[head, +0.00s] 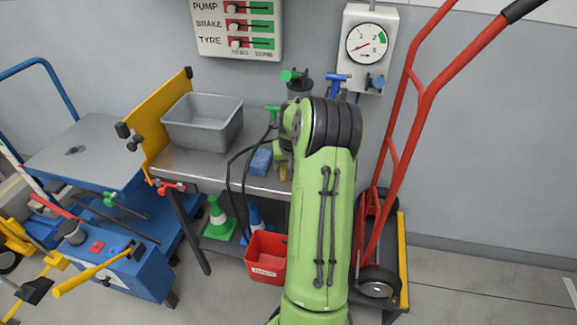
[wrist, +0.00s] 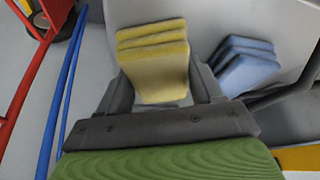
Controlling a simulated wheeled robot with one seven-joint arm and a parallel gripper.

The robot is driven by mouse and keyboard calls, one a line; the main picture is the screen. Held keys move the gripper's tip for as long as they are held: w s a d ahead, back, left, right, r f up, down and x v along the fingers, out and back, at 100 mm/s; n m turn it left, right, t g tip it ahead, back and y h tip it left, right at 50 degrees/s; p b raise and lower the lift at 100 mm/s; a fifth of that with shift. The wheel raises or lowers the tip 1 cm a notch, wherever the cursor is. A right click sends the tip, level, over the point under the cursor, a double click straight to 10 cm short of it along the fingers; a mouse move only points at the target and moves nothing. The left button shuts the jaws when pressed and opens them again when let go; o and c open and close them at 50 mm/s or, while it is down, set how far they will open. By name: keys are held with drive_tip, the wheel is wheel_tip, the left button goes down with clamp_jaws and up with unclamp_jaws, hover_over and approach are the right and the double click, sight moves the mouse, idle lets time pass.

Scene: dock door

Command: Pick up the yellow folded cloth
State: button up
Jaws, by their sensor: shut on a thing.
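The yellow folded cloth (wrist: 158,72) is in the middle of the wrist view, between the two dark fingers of my gripper (wrist: 162,92). The fingers are shut on its near part, and its folded layers show beyond them. In the head view only a small yellow piece of the cloth (head: 284,172) shows beside my green arm, which hides the rest of it and most of the gripper. I cannot tell whether the cloth still touches the metal bench top.
A blue folded cloth (head: 261,161) lies close by on the metal bench (head: 180,160). A grey bin (head: 203,124) stands on the bench to the left. A red hand truck (head: 407,130) stands to the right. A red bin (head: 264,262) is below.

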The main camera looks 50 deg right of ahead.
wheel_tip(320, 180, up, 10)
drive_tip(key=p, duration=0.3)
drive_tip(key=shift+p, duration=0.3)
